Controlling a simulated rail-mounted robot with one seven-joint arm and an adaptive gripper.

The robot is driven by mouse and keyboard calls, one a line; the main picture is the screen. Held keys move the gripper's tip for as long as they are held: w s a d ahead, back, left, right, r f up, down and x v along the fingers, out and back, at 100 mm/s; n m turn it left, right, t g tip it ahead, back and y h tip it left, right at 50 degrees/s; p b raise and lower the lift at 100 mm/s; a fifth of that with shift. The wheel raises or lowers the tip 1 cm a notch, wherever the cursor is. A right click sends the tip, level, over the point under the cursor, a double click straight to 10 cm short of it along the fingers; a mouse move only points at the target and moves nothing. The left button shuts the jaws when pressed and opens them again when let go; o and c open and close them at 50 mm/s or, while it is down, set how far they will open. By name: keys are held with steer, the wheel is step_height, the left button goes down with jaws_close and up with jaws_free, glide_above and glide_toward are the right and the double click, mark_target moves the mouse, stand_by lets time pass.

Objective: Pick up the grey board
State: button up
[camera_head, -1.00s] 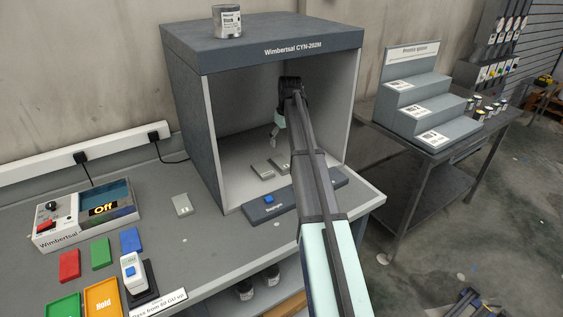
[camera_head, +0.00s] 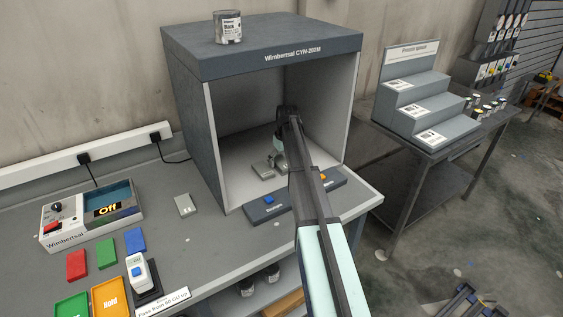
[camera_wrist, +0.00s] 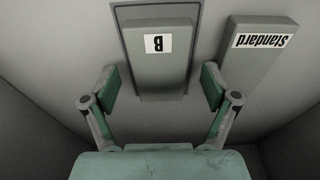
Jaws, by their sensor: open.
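My gripper (camera_head: 277,158) is inside the booth, low over its floor, with its fingers open. In the wrist view, a grey board labelled B (camera_wrist: 160,70) lies between the open fingers, with a gap on each side. A second grey board labelled Standard (camera_wrist: 258,52) lies to its right, outside the fingers. In the head view, one grey board (camera_head: 263,170) shows on the booth floor beside the gripper; my gripper and arm partly hide the other. Another small grey board (camera_head: 184,205) lies on the bench outside the booth.
The booth (camera_head: 213,130) has side walls and a roof around my arm, with a paint can (camera_head: 228,27) on top. A strip with a blue button (camera_head: 268,199) and an orange button (camera_head: 323,177) runs along its front.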

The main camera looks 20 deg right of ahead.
steer(key=c, duration=1.4)
